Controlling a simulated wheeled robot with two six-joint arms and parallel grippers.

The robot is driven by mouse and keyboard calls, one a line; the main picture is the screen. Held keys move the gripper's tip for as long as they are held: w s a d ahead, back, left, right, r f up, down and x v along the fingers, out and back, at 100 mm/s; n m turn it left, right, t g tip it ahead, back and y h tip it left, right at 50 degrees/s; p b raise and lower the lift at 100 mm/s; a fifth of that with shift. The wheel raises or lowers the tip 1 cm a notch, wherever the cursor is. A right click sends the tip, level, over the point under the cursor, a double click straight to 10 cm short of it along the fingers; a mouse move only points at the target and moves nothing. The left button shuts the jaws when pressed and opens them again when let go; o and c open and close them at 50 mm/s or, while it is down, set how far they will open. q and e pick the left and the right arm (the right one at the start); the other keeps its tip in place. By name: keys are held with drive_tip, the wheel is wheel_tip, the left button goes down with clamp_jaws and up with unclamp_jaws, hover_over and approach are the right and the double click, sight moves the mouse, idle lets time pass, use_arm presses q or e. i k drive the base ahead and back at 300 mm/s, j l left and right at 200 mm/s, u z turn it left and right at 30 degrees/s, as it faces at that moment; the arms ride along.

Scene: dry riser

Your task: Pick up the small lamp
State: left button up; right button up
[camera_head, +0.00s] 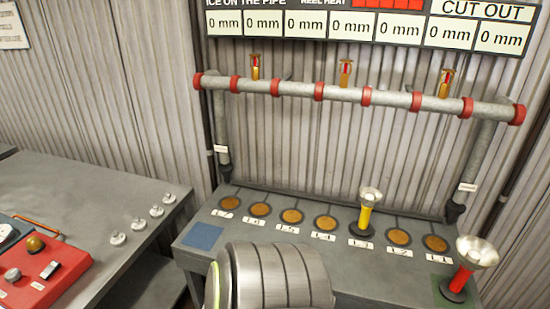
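Two lamp-like objects with silver, flared heads stand on the grey bench (345,264). The one with a yellow body (364,216) stands upright at the spot labelled L3, right of the middle, and looks the smaller. The one with a red body (462,277) stands at the right end on a dark green square, leaning a little to the right. Neither of my grippers shows in the head view, and nothing is holding either lamp. The near middle part of the bench is hidden.
Several brown discs (291,216) lie in a labelled row along the bench. A blue square (203,236) marks its left end. A grey pipe (340,93) with red collars spans above. A left table (85,205) carries white knobs and a red panel (42,275).

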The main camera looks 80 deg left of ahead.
sight(369, 197)
drive_tip(key=u, duration=1.9)
drive_tip(key=i+l, duration=0.1)
drive_tip(key=l, duration=0.15)
